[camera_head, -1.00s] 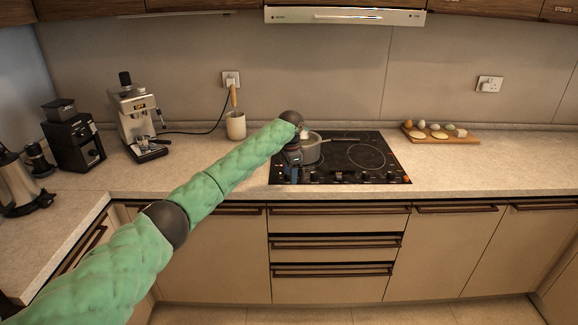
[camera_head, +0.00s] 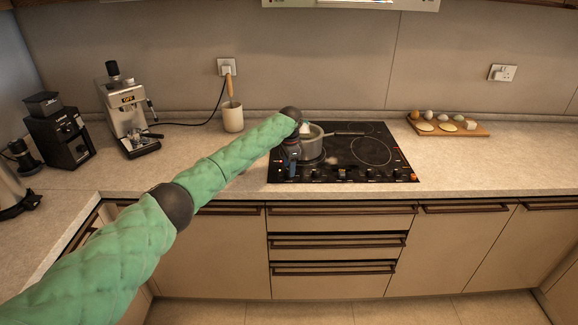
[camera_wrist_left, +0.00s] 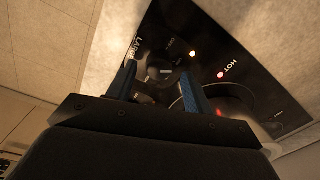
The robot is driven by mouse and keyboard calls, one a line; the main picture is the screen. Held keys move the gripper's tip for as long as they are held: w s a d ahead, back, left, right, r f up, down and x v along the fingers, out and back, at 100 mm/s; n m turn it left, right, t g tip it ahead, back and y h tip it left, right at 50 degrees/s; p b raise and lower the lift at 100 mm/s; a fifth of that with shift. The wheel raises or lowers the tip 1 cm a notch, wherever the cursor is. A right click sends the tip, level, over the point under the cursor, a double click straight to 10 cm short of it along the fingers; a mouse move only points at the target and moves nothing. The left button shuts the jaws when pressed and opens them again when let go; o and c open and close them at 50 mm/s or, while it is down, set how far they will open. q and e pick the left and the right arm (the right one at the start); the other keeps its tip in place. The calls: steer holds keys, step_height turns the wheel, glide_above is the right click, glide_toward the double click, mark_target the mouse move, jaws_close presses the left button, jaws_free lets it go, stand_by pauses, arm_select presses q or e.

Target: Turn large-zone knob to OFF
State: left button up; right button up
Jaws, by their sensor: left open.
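The black cooktop (camera_head: 345,172) is set in the counter, with a row of dark knobs along its front edge. In the left wrist view a round dark knob (camera_wrist_left: 160,72) sits beside the partly visible "LARGE" label (camera_wrist_left: 138,50). My left gripper (camera_wrist_left: 158,84) is open, its two blue fingers one on each side of this knob; I cannot tell whether they touch it. In the head view my left gripper (camera_head: 291,172) is over the cooktop's front left corner. A pot (camera_head: 312,143) stands just behind it, partly hidden by my wrist. My right gripper is not in view.
Red lights and a lit "HOT" mark (camera_wrist_left: 229,69) show on the cooktop. A wooden board (camera_head: 450,126) with food lies to the right. An espresso machine (camera_head: 128,115), a grinder (camera_head: 60,135) and a utensil pot (camera_head: 232,117) stand left. The counter front is clear.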

arm_select(q)
steer(key=shift+s+f, duration=0.1)
steer(key=shift+f, duration=0.55)
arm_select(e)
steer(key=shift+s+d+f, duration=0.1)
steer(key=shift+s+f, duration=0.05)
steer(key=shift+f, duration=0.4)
arm_select(q)
steer(key=shift+c, duration=0.2)
steer(key=c, duration=0.9)
